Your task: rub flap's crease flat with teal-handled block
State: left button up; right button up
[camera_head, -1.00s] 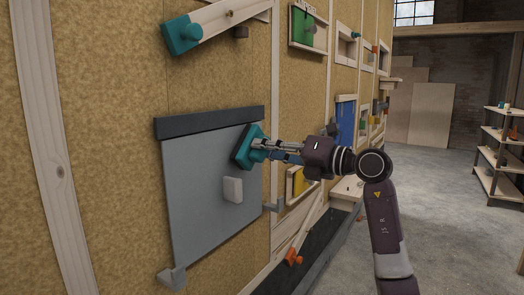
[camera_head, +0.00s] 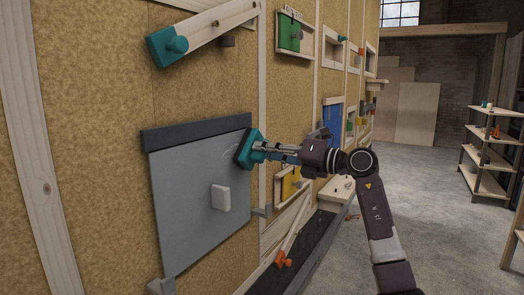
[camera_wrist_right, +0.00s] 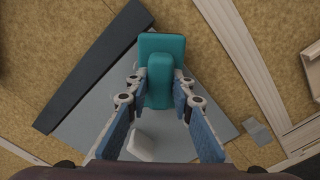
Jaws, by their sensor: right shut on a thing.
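The grey flap (camera_head: 190,190) hangs on the wall panel below a dark bar (camera_head: 195,132) along its top edge. A small white block (camera_head: 220,197) sits on its lower right part. The teal-handled block (camera_head: 246,149) is at the flap's upper right, just below the dark bar. My right gripper (camera_head: 262,151) is shut on its handle; in the right wrist view the blue-padded fingers close around the teal handle (camera_wrist_right: 159,82). Faint light marks show on the flap left of the block. I cannot tell whether the block presses on the flap. My left gripper is not in view.
A wooden arm with a teal knob (camera_head: 176,44) is above. A wooden lever with an orange end (camera_head: 283,258) is lower right. Open floor and a shelf (camera_head: 486,150) lie to the right.

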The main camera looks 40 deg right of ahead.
aim_at(248, 153)
jog(key=shift+w+d, duration=0.25)
jog(key=shift+d, duration=0.35)
jog(key=shift+s+a+f, duration=0.2)
jog(key=shift+s+a, duration=0.05)
jog(key=shift+a, duration=0.45)
jog(key=shift+s+a+r+b, duration=0.1)
jog(key=shift+s+a+b, duration=0.15)
jog(key=shift+a, duration=0.4)
jog(key=shift+s+a+r+b, duration=0.1)
jog(key=shift+s+a, duration=0.1)
jog(key=shift+a, duration=0.4)
jog(key=shift+s+a+f, duration=0.15)
jog(key=shift+s+a, duration=0.05)
jog(key=shift+a, duration=0.25)
jog(key=shift+s+a+b, duration=0.2)
jog(key=shift+s+a, duration=0.1)
jog(key=shift+a, duration=0.35)
jog(key=shift+s+a+b, duration=0.15)
jog(key=shift+s+a, duration=0.1)
jog(key=shift+a, duration=0.45)
jog(key=shift+s+a+b, duration=0.2)
jog(key=shift+s+a, duration=0.1)
jog(key=shift+a, duration=0.35)
jog(key=shift+s+a, duration=0.25)
jog(key=shift+a, duration=0.35)
jog(key=shift+s+a, duration=0.25)
jog(key=shift+a, duration=0.35)
